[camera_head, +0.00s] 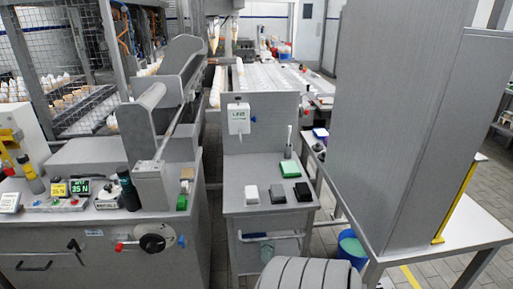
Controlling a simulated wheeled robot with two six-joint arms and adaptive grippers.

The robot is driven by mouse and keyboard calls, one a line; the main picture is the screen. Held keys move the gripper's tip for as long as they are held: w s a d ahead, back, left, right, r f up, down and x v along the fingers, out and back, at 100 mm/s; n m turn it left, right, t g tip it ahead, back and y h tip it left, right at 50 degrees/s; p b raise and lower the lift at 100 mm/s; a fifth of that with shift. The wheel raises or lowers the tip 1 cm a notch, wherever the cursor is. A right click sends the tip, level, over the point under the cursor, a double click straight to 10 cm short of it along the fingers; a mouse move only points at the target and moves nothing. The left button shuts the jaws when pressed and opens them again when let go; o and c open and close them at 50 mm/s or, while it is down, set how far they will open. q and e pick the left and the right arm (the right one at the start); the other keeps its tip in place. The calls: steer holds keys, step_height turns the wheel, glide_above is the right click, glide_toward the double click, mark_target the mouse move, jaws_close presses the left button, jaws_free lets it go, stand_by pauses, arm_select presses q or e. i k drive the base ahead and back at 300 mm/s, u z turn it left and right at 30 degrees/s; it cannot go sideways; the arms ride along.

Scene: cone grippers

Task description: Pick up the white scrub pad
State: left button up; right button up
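The white scrub pad (251,194) lies flat on the top of a small grey steel cart (240,176), near its front left. A dark pad (277,193) lies just to its right, and another dark pad (303,191) lies further right. A green pad (290,168) lies behind them. The white pad is uncovered in the head view. Neither of my grippers shows in this view.
A grey machine bench (60,235) with a dark bottle (127,188) stands left of the cart. A tall grey cabinet (400,110) stands on a white table (475,228) at the right. A blue bucket (352,247) is under that table's left side.

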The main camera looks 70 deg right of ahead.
mark_target(252, 195)
steer(key=z, duration=0.7)
steer(key=i, duration=0.8)
steer(key=z, duration=0.8)
